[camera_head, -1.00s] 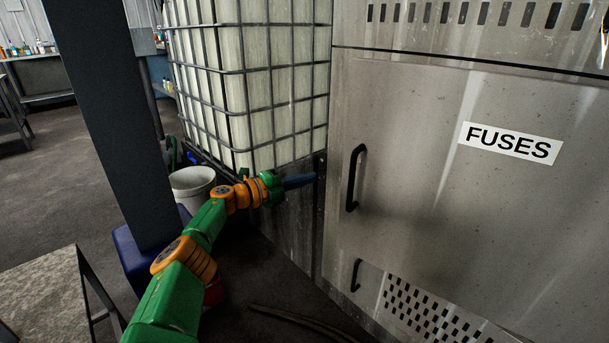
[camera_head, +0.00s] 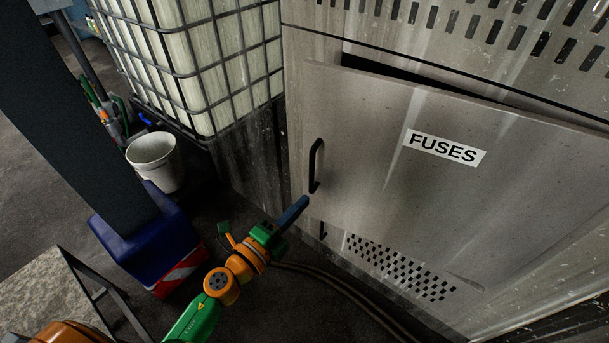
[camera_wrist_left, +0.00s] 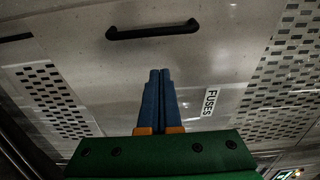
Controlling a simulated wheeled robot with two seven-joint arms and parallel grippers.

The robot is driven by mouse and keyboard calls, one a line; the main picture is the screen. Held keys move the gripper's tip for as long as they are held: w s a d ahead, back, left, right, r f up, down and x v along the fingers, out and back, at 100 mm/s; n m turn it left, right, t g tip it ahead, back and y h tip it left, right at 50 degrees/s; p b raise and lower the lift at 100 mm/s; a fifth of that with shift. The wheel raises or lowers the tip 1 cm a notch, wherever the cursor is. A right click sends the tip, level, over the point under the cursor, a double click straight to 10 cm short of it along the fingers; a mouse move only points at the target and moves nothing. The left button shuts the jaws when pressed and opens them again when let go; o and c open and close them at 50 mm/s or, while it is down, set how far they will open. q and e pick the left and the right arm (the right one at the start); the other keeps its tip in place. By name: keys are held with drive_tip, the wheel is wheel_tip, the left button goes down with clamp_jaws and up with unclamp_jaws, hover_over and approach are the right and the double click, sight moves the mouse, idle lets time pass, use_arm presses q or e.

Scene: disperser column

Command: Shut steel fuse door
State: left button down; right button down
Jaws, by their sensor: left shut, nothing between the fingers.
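The steel fuse door (camera_head: 370,150) carries a white FUSES label (camera_head: 445,147) and a black bar handle (camera_head: 316,166) near its left edge. A dark gap along its top shows it standing somewhat ajar from the cabinet. My left gripper (camera_head: 304,202) has its blue fingers together and empty, just below the handle's lower end. Whether the tips touch the door is unclear. In the left wrist view the closed left fingers (camera_wrist_left: 160,74) point at the door face (camera_wrist_left: 110,75), with the handle (camera_wrist_left: 153,32) beyond the tips.
The steel cabinet (camera_head: 300,45) has vent slots above the door and a perforated panel (camera_head: 400,268) below. A caged white tank (camera_head: 200,60) and a white bucket (camera_head: 155,160) stand at left. Cables (camera_head: 335,285) lie on the floor. A dark post (camera_head: 85,110) rises at left.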

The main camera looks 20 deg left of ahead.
use_arm(q)
drive_tip(key=w, duration=0.7)
drive_tip(key=shift+a, duration=0.2)
use_arm(e)
drive_tip(key=shift+f, duration=0.15)
use_arm(q)
drive_tip(key=shift+b, duration=0.3)
